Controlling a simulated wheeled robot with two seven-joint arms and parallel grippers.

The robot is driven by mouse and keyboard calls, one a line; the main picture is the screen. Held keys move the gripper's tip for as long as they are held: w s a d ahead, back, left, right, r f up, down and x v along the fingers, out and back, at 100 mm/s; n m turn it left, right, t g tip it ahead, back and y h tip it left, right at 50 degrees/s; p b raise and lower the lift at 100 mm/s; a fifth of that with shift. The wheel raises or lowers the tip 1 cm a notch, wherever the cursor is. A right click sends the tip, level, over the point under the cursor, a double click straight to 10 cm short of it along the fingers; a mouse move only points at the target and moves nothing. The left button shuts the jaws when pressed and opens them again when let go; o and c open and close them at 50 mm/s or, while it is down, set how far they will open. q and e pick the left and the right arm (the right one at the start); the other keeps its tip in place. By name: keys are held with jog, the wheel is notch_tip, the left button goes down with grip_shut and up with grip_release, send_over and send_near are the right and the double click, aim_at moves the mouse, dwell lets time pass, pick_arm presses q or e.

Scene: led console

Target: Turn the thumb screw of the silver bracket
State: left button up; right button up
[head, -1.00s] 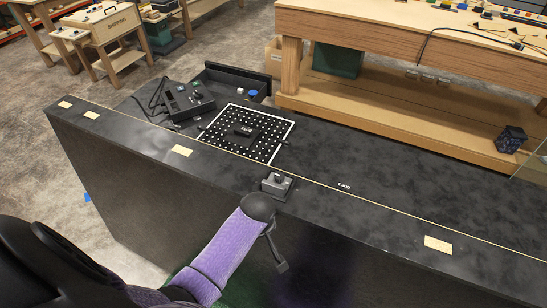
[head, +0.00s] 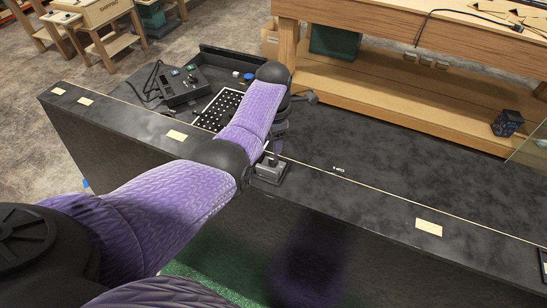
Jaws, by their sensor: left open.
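The silver bracket (head: 271,173) is a small grey block on the near edge strip of the black bench, with an upright part on top. I cannot make out its thumb screw clearly. My left arm reaches over the bench from the left, and its forearm and wrist hide part of the board. My left gripper (head: 275,148) hangs down from the wrist just above and behind the bracket, partly hidden by my arm. It is open; whether it touches the bracket cannot be told. My right gripper is not in view.
A black control box (head: 181,85) with cables stands at the back left. A perforated board (head: 217,108) lies partly behind my arm. Pale labels (head: 429,228) mark the near strip. The bench top right of my arm is clear. A wooden workbench (head: 400,50) stands behind.

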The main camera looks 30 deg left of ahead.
aim_at(273, 159)
pick_arm(q)
notch_tip(273, 159, down, 6)
jog(key=b, duration=0.2)
jog(key=shift+f+b, duration=0.25)
jog(key=shift+b, duration=0.05)
grip_shut()
